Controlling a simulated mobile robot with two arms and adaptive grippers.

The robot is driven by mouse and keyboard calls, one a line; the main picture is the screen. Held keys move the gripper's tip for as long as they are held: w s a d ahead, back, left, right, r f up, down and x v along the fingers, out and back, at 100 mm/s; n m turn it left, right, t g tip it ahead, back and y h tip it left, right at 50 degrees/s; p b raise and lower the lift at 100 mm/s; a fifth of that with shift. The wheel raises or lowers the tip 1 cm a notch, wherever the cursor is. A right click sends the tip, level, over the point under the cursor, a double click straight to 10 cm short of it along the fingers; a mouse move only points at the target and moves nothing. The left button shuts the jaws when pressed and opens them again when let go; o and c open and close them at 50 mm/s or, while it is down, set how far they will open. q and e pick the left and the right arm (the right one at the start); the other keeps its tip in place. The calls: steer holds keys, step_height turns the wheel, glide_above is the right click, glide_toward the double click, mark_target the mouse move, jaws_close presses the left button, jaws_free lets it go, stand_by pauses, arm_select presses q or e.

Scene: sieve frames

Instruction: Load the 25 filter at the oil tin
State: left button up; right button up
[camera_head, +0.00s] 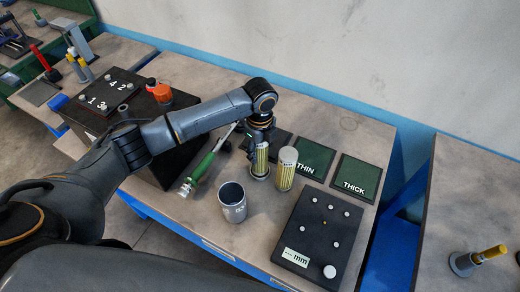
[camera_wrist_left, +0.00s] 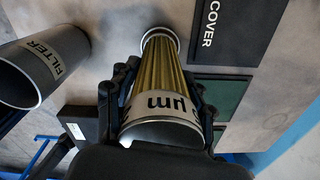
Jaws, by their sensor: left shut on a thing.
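My left gripper (camera_head: 259,138) is shut on a yellow pleated filter (camera_head: 260,161) and holds it upright from above. In the left wrist view the filter (camera_wrist_left: 165,72) lies between both fingers (camera_wrist_left: 160,100); its white band shows "µm", but its number is not readable. Whether its base touches the table cannot be told. A second yellow filter with a pale top (camera_head: 286,168) stands just right of it. An open grey cup (camera_head: 232,203), marked "FILTER" in the left wrist view (camera_wrist_left: 40,70), stands in front. An orange can (camera_head: 160,92), perhaps the oil tin, is at the back left. My right gripper is out of view.
Green mats marked "THIN" (camera_head: 316,155) and "THICK" (camera_head: 354,176) lie to the right. A dark "mm" board with several pegs (camera_head: 318,241) lies at front right. A green-handled tool (camera_head: 203,166) lies left of the cup. A black numbered box (camera_head: 104,88) stands farther left.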

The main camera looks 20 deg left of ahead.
arm_select(q)
steer(key=shift+f, duration=0.4)
steer(key=shift+s+f, duration=0.1)
steer(key=shift+s, duration=0.05)
stand_by(1.9)
steer(key=shift+p, duration=0.3)
step_height(320, 180, up, 7)
steer(key=p, duration=0.7)
stand_by(0.5)
